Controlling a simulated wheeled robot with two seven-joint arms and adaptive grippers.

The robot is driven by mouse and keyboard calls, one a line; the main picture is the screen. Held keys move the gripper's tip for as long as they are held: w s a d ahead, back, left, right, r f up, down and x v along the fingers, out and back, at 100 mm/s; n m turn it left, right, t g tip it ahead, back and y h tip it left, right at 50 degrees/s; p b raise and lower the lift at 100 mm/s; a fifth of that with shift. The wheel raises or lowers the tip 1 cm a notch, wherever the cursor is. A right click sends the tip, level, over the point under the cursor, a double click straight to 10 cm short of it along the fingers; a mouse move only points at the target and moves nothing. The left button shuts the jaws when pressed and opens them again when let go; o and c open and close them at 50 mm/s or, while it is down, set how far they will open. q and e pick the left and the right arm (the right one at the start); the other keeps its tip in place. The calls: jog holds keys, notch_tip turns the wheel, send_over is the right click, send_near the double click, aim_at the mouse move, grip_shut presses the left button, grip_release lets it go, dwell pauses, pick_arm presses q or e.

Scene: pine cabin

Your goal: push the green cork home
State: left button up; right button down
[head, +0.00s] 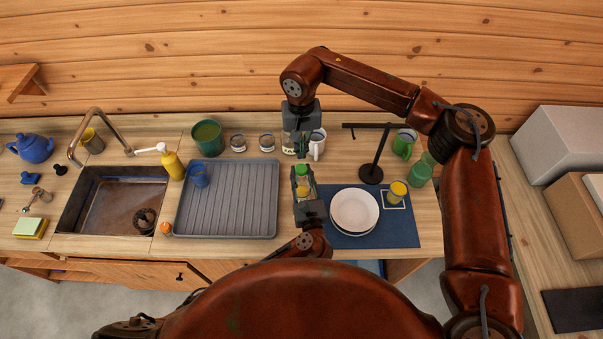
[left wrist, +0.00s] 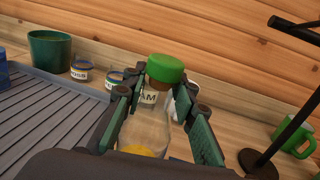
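My left gripper (head: 304,192) reaches up from the front edge and is shut on a clear bottle (head: 302,184), with yellow at its base in the left wrist view (left wrist: 146,134). The green cork (head: 301,169) sits in the bottle's mouth. In the left wrist view its wide green top (left wrist: 166,68) stands clear above the fingers, with a brown part showing beneath. My right gripper (head: 302,148) points down just behind the cork in the head view, apart from it in the picture. Its fingers are too small and dark to read. It is not in the left wrist view.
A labelled jar (head: 288,141) and a white mug (head: 317,144) stand close behind the grippers. A grey drying rack (head: 230,205) lies left. White plates (head: 354,210) lie right on a blue mat (head: 400,232). A black stand (head: 371,173) rises at the right.

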pick_arm(q)
jog(key=o, duration=0.5)
jog(key=shift+c, duration=0.2)
jog(key=s+d, duration=0.2)
jog(key=s, duration=0.9)
jog(key=shift+s, duration=0.4)
